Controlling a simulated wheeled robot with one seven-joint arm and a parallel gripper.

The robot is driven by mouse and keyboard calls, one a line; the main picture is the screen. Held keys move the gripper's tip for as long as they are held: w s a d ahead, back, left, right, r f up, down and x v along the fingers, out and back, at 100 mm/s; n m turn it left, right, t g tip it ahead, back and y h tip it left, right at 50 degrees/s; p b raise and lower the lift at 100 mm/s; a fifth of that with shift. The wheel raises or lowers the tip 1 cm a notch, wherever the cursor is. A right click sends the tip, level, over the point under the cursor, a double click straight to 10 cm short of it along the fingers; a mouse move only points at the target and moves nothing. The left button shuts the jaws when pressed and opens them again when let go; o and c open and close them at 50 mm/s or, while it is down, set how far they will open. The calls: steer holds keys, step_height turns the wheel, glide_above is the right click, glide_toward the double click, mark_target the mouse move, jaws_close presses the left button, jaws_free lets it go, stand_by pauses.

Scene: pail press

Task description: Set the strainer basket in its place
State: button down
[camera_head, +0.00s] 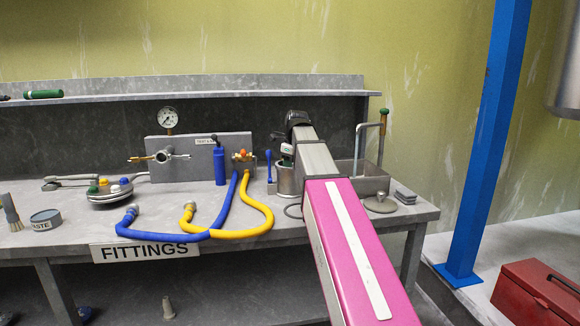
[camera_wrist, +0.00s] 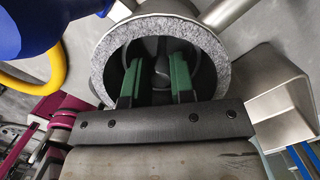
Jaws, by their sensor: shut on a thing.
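My gripper (camera_wrist: 155,78) points down into a round metal strainer body (camera_wrist: 105,62) with a speckled grey rim. Its two green fingers reach inside the rim, shut on a narrow dark grey piece (camera_wrist: 162,66), which I take to be the handle of the strainer basket. The basket's lower part is hidden in shadow, so I cannot tell whether it is seated. In the head view the strainer body (camera_head: 287,183) is a grey cylinder on the bench, with my gripper (camera_head: 288,152) just above it, partly hidden by my arm.
A grey round lid with a knob (camera_head: 380,203) lies to the right, beside dark square pads (camera_head: 405,196). A sink with a tap (camera_head: 370,183) stands behind. Blue (camera_head: 225,205) and yellow (camera_head: 262,208) hoses lie to the left, near the gauge panel (camera_head: 190,160).

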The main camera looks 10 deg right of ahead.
steer(key=c, duration=0.9)
jaws_free()
steer(key=r, duration=0.3)
steer(key=d+r, duration=0.1)
steer(key=r, duration=0.3)
steer(key=s+r, duration=0.1)
steer(key=r, duration=0.2)
steer(key=shift+d+r, duration=0.15)
steer(key=shift+r, duration=0.15)
steer(key=shift+s, duration=0.1)
